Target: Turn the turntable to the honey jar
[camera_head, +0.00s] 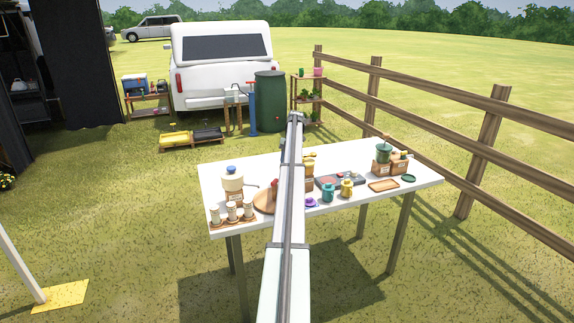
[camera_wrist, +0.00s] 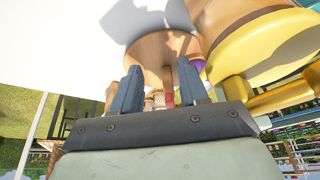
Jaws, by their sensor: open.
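The wooden turntable (camera_head: 263,203) is a round brown disc on the left half of the white table, partly hidden behind my arm. A small red item (camera_head: 275,184) stands on or beside it. In the wrist view a wooden disc (camera_wrist: 164,44), apparently the turntable, lies beyond my open gripper (camera_wrist: 159,64). A thin brown and red upright (camera_wrist: 168,88) shows between the fingers; I cannot tell whether they touch it. The gripper is hidden in the head view. I cannot clearly identify the honey jar; an amber-coloured container (camera_head: 309,183) stands just right of my arm.
Teal (camera_head: 327,193) and yellow (camera_head: 347,188) vessels stand to the right. A large yellow rounded object (camera_wrist: 265,50) is close to my gripper's right in the wrist view.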

